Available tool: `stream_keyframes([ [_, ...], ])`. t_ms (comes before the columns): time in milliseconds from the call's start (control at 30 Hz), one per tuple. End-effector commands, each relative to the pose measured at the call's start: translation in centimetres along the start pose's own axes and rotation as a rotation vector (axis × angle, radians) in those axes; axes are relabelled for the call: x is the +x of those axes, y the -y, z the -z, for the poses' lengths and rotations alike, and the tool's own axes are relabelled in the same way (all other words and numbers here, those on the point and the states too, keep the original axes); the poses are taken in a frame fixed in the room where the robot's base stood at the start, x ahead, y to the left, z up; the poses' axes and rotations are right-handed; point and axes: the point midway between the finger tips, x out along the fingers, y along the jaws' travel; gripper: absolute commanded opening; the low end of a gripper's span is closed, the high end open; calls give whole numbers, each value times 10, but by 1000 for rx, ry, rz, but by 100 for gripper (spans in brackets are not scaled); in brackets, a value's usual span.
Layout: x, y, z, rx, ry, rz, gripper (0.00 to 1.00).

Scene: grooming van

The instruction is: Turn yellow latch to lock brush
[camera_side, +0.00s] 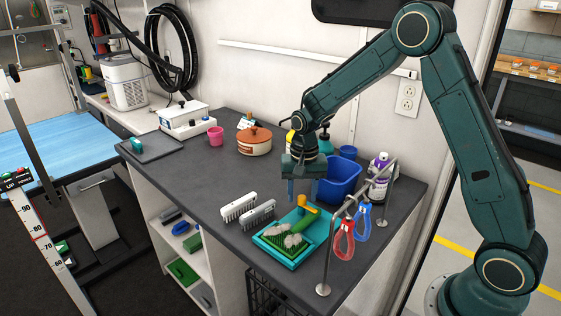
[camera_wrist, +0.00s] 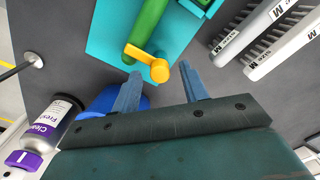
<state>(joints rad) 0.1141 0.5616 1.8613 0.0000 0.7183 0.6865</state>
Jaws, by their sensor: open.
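The yellow latch (camera_side: 306,204) is at the handle end of the green brush (camera_side: 281,241), which lies on a teal tray (camera_side: 266,257) with grey fur on its bristles. In the wrist view, the latch (camera_wrist: 158,69) has a round knob and an arm pointing left across the brush's green handle (camera_wrist: 148,30). My gripper (camera_side: 303,196) is open, its blue fingers pointing down above the latch. In the wrist view, the knob appears between and just beyond the fingertips (camera_wrist: 159,73). I cannot tell whether they touch it.
Behind are a blue bin (camera_side: 341,180) and a purple-capped bottle (camera_side: 380,178). The counter's left middle is clear.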

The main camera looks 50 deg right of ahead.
Motion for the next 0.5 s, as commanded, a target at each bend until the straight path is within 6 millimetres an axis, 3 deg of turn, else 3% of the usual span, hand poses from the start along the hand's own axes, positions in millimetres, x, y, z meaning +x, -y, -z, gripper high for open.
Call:
stream_keyframes([
  [267,-28,0,0,0,-3,3,44],
  [500,-68,1,1,0,-5,4,44],
])
